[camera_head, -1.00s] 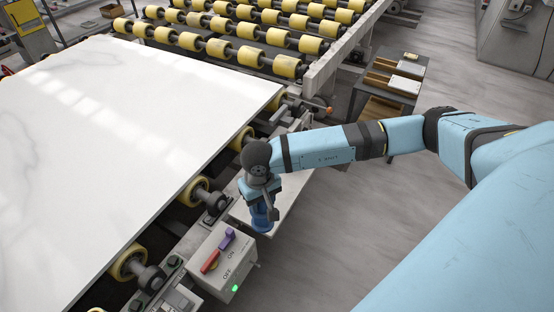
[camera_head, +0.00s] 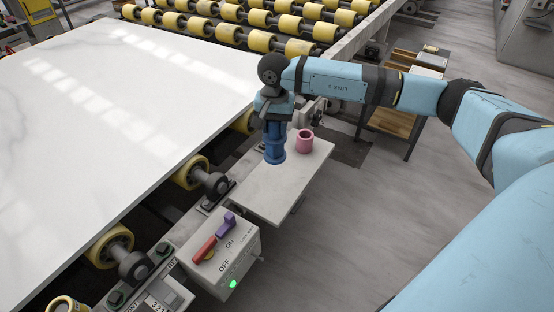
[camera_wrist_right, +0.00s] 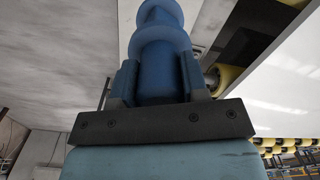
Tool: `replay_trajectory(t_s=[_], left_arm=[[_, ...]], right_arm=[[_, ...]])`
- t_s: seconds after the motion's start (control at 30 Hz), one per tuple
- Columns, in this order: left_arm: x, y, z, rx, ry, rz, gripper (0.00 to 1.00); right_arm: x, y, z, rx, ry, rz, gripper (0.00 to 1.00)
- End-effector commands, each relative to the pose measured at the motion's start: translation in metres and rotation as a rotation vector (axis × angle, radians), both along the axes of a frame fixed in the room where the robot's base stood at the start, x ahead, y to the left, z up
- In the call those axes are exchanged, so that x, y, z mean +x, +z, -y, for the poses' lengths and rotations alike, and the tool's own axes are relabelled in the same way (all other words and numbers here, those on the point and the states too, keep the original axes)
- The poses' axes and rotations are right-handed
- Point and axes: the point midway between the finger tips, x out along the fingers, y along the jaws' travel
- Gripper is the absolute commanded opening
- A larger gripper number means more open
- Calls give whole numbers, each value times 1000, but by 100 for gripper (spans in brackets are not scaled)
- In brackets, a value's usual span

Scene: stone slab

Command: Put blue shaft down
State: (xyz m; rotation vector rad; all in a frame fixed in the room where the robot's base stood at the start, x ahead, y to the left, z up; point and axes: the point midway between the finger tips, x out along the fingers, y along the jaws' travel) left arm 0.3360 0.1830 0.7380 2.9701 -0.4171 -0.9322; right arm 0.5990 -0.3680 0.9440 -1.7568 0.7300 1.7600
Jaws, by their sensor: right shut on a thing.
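The blue shaft (camera_head: 275,150) is upright in my right gripper (camera_head: 273,118), over the small grey shelf (camera_head: 265,195) beside the stone slab. The right wrist view shows the shaft (camera_wrist_right: 160,50) between the two dark blue fingers of the gripper (camera_wrist_right: 160,82), which is shut on it. The shaft's lower end is at or just above the shelf; I cannot tell whether it touches. My left gripper is not in view.
A pink ring-shaped part (camera_head: 304,140) stands on the shelf just right of the shaft. A switch box (camera_head: 222,258) with a red and purple handle is at the near end. The white slab (camera_head: 110,100) lies left on yellow rollers. The shelf's near part is clear.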

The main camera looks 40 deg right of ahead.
Motion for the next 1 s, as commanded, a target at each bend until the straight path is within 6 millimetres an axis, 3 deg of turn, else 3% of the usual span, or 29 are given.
replay_trajectory(t_s=[0.1, 0.3, 0.57, 0.8, 1.0], left_arm=[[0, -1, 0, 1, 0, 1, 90], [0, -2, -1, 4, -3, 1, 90], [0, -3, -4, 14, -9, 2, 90], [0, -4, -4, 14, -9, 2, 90], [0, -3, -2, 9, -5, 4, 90]], right_arm=[[-1, -34, 0, -1, 1, -4, 0], [-1, -73, 0, -1, 1, -1, 0], [0, -92, 0, -1, 2, -1, 0], [0, -125, 0, -1, 2, 1, 0], [0, -126, 0, -1, 2, 2, 0]])
